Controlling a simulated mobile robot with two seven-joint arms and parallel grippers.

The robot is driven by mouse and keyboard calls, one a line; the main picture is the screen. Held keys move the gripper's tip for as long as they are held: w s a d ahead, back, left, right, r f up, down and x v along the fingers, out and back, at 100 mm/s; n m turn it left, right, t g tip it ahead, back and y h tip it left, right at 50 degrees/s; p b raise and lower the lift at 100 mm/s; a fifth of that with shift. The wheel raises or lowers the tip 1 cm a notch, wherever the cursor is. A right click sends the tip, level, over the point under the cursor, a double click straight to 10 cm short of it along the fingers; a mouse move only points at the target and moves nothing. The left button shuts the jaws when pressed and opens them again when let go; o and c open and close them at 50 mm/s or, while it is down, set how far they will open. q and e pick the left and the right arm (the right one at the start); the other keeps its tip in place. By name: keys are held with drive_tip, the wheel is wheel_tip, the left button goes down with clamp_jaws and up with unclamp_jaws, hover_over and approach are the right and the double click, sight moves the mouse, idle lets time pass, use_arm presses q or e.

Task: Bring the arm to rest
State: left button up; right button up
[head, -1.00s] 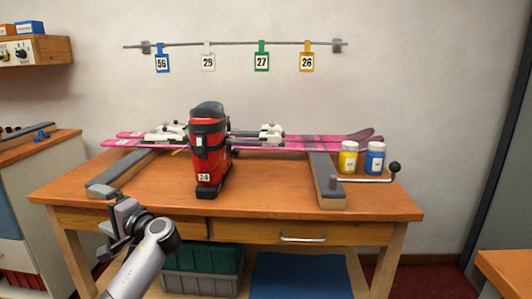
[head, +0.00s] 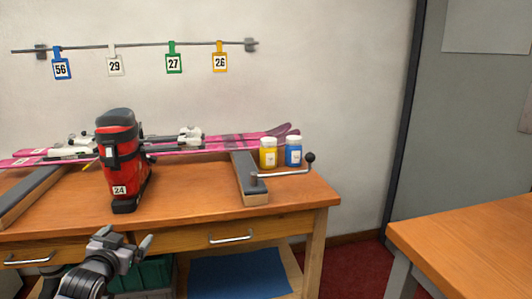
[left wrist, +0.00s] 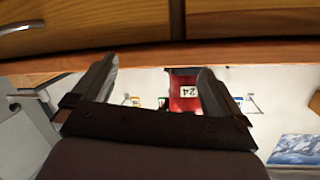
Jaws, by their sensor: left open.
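My left gripper (head: 126,239) is open and empty, in front of the bench's front edge and lower than the boot in the head view. Its two spread fingers also show in the left wrist view (left wrist: 155,70), with nothing between them. The rest of my left arm is mostly below the picture. A red and black ski boot (head: 118,160) with a tag reading 24 stands upright on the bench (head: 190,208), beyond the gripper and apart from it. The boot shows upside down in the left wrist view (left wrist: 184,95). My right gripper is not in view.
Pink skis (head: 215,142) lie across supports behind the boot. Yellow (head: 268,153) and blue (head: 293,152) jars stand near a lever (head: 285,174). Numbered tags hang from a wall rail (head: 135,46). Another wooden table (head: 470,240) is at right, with a floor gap between.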

use_arm(q)
drive_tip(key=s+d+f+g+h, duration=0.2)
drive_tip(key=s+d+f, duration=0.4)
drive_tip(key=s+f, duration=0.4)
drive_tip(key=s+d+f+g+h, duration=0.1)
drive_tip(key=s+d+f+g, duration=0.1)
drive_tip(key=s+d+f, duration=0.8)
drive_tip(key=s+g+h, duration=0.1)
drive_tip(key=s, duration=1.3)
wheel_tip(320, 180, up, 12)
drive_tip(key=s+a+p, duration=0.1)
drive_tip(key=p, duration=1.3)
drive_tip(key=shift+p, duration=0.35)
drive_tip(key=shift+s, duration=0.1)
